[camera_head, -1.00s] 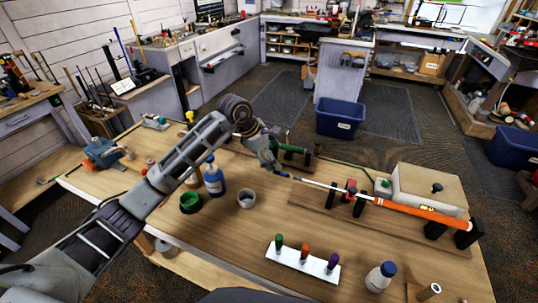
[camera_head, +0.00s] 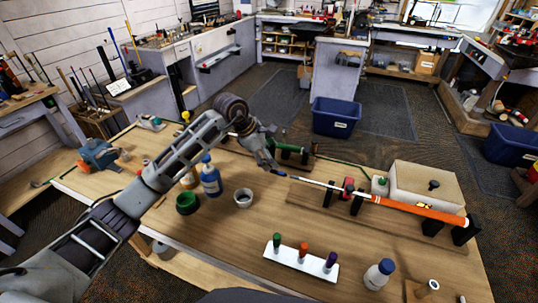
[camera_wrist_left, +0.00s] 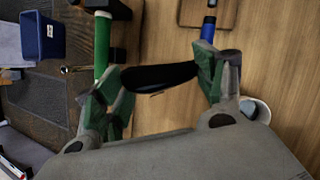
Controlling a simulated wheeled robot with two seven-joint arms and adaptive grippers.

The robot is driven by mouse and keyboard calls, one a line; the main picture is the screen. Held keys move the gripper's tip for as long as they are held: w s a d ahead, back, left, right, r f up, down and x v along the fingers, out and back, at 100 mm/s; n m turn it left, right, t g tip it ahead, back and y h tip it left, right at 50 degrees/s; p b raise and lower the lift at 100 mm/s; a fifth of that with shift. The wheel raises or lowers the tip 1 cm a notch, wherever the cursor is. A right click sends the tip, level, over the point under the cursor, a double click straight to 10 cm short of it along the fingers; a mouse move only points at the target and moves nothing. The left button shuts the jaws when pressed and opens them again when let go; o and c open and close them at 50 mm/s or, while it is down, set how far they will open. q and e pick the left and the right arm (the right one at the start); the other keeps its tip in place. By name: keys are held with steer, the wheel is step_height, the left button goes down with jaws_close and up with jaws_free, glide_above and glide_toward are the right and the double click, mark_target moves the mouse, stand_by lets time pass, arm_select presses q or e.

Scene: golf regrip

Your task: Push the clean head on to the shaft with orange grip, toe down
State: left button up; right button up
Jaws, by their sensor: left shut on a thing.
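The shaft with orange grip (camera_head: 422,212) lies in a stand on the wooden bench in the head view, its grip at the right. Its blue tip end (camera_head: 279,173) points left, close to my left gripper (camera_head: 270,168). In the left wrist view, my left gripper (camera_wrist_left: 158,82) is shut on a dark club head (camera_wrist_left: 160,76), which lies crosswise between the green finger pads. The blue shaft end (camera_wrist_left: 208,30) shows beside the right-hand finger. I cannot tell whether head and shaft touch. The head is mostly hidden in the head view. My right gripper is not in view.
A green-gripped club (camera_head: 290,149) lies behind my gripper. A blue-capped bottle (camera_head: 211,180), a green-rimmed pot (camera_head: 188,202) and a grey cup (camera_head: 243,198) stand left of the shaft.

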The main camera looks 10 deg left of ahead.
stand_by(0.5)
arm_select(q)
steer(key=shift+b, duration=0.45)
stand_by(0.3)
steer(key=shift+d, duration=0.3)
stand_by(0.6)
steer(key=shift+s+d, duration=0.2)
steer(key=shift+d, duration=0.6)
stand_by(0.6)
stand_by(0.7)
steer(key=o, duration=0.5)
steer(key=c, duration=0.8)
steer(key=shift+o, duration=0.2)
